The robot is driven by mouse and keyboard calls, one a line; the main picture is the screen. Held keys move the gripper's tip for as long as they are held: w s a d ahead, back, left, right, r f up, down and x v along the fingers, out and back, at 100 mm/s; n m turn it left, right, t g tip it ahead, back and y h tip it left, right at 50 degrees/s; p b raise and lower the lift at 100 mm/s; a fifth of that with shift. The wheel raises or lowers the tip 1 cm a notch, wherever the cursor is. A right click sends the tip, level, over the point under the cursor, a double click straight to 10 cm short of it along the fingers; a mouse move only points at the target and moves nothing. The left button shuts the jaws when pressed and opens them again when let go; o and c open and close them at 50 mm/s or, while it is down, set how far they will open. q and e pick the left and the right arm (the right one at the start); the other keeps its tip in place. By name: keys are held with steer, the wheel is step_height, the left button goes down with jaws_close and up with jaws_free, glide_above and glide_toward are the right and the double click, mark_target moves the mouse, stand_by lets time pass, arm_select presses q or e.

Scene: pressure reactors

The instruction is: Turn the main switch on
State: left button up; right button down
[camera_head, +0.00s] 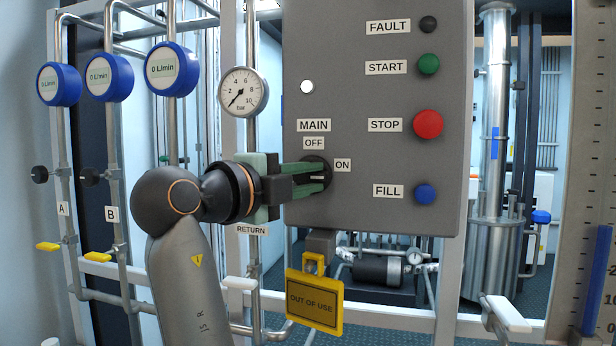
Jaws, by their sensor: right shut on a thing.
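The main switch (319,177) is a dark rotary knob on the grey control panel (375,215), below the MAIN and OFF labels. The ON label (343,165) is just to its right. My right gripper (318,178) comes in from the left and is shut on the switch, with one green-padded finger above the handle and one below. The handle between the fingers appears to lie about level, towards the ON side; the fingers hide part of it. A white lamp (307,87) sits above the MAIN label. My left gripper is not in view.
The panel also carries a red STOP button (428,124), a green START button (428,64) and a blue FILL button (425,194). A yellow OUT OF USE tag (314,300) hangs below. A pressure gauge (243,92) and pipes stand close to my right arm.

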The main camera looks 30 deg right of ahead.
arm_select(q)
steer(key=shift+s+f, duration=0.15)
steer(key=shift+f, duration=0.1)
arm_select(e)
steer(key=c, duration=0.7)
jaws_free()
steer(key=shift+c, duration=0.2)
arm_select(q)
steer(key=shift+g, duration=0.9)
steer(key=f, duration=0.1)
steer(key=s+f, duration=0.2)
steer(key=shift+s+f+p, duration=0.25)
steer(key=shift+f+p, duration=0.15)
arm_select(e)
steer(key=v, duration=1.2)
steer(key=shift+a, duration=0.25)
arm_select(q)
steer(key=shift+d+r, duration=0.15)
arm_select(e)
steer(key=shift+s+r, duration=0.1)
